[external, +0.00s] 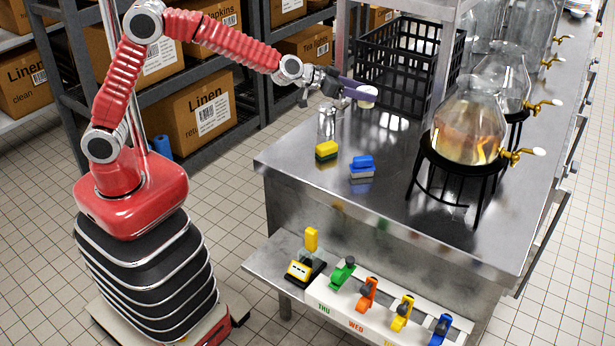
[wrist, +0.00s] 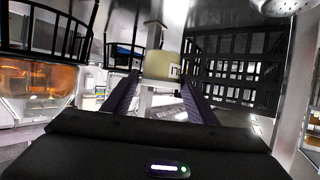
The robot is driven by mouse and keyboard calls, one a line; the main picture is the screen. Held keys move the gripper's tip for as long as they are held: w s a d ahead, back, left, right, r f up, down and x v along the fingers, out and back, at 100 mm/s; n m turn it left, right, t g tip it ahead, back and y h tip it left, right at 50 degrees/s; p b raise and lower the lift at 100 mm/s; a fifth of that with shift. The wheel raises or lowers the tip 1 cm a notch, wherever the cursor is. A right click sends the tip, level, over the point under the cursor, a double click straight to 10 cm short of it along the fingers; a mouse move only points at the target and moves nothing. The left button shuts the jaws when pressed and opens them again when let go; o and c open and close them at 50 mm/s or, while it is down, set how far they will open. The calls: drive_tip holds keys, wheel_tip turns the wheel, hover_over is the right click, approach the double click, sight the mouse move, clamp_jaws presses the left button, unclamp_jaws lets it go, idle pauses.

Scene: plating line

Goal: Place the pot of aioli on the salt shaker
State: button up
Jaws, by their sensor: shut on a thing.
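My gripper (external: 362,91) has purple fingers and is shut on a small cream pot, the pot of aioli (external: 367,102). The pot is held above the steel counter. The salt shaker (external: 327,123), clear and silvery, stands upright on the counter, lower and to the left of the pot in the external view. A perforated metal top, apparently the shaker's (wrist: 288,6), shows at the wrist view's upper right edge. Pot and shaker are apart.
A black crate (external: 396,62) stands behind the pot. A yellow-and-green sponge (external: 327,150) and a blue one (external: 362,167) lie in front of the shaker. A glass dispenser of amber liquid (external: 467,130) stands on a black stand at right. The counter's front left is clear.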

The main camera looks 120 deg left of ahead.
drive_tip(key=s+r+n+g+y, duration=0.1)
drive_tip(key=s+r+n, duration=0.1)
drive_tip(key=s+r, duration=0.45)
drive_tip(key=g, duration=0.1)
hover_over(322, 107)
drive_tip(key=shift+f+y, duration=0.2)
drive_tip(key=shift+y, duration=0.1)
drive_tip(key=shift+f, duration=0.15)
idle(0.5)
drive_tip(key=shift+a+f, duration=0.1)
drive_tip(key=shift+f, duration=2.7)
drive_tip(key=shift+f, duration=0.1)
drive_tip(key=shift+f, duration=1.95)
drive_tip(key=shift+f, duration=0.1)
